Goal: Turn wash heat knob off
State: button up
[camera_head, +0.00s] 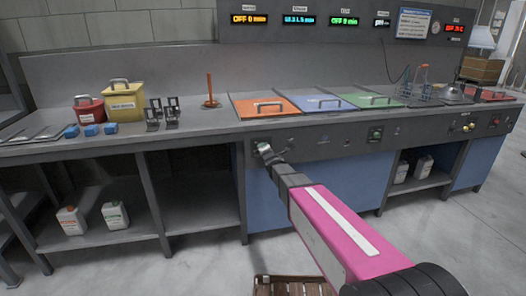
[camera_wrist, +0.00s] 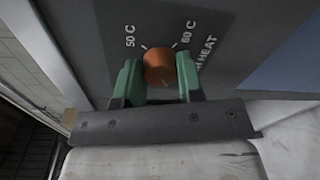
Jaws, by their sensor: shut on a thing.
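The wash heat knob (camera_wrist: 159,66) is a round orange-brown knob on a dark panel in the wrist view. Marks for 50 C and 60 C and the partly covered word HEAT are printed around it. My gripper (camera_wrist: 160,78) has its two green fingers on either side of the knob, shut on it. The knob's pointer cannot be made out. In the head view my gripper (camera_head: 264,149) reaches the front panel (camera_head: 315,143) below the orange lid (camera_head: 262,105), and it hides the knob there.
Blue (camera_head: 318,103) and green (camera_head: 368,100) lids lie right of the orange one. A red container (camera_head: 89,111) and a yellow container (camera_head: 123,104) stand on the left counter. A brown crate (camera_head: 290,286) is on the floor below my arm.

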jog(key=shift+f, duration=0.1)
jog(key=o, duration=0.9)
jog(key=v, duration=1.1)
